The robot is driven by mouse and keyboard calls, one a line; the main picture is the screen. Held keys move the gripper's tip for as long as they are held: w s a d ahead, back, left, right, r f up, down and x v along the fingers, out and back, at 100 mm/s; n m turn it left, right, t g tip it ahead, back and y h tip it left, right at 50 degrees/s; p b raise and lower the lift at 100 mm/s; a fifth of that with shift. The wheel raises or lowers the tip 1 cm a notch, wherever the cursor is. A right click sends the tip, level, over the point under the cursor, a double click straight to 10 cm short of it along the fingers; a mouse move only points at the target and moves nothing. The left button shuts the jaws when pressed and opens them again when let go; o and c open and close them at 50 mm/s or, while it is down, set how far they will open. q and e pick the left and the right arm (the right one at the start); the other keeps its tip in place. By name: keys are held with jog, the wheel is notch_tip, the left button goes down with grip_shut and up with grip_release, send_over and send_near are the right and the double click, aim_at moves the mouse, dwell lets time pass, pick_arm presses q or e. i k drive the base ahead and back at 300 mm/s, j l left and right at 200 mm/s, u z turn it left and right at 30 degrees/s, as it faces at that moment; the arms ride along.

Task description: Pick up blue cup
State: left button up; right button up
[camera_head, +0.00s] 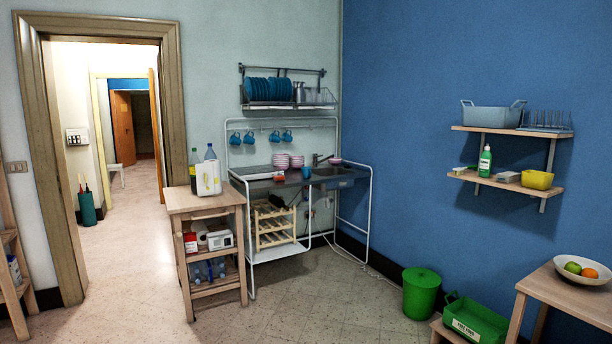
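Several blue cups hang from a rail above the sink unit, in two pairs. The left pair has one cup (235,139) beside another cup (249,138). The right pair has one cup (274,137) beside another cup (287,136). A small blue item (306,172), perhaps another cup, stands on the sink counter (325,177) near the pink bowls (281,161). All of these are across the room, against the far wall. Neither of my grippers shows in the head view.
A wooden cart (205,202) with bottles on top stands left of the sink unit. A green bin (421,293), a green crate (475,320) and a wooden table (570,292) with a fruit bowl are at the right. The floor in front is clear. A doorway opens at left.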

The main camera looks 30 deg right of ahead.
aim_at(306, 171)
jog(key=i+l+z, duration=0.35)
jog(key=i, duration=0.2)
jog(key=i+l+z, duration=0.35)
jog(key=i, duration=0.2)
jog(key=i+z, duration=0.35)
jog(key=i, duration=0.2)
jog(key=i+l+u, duration=0.1)
jog(key=i, duration=2.6)
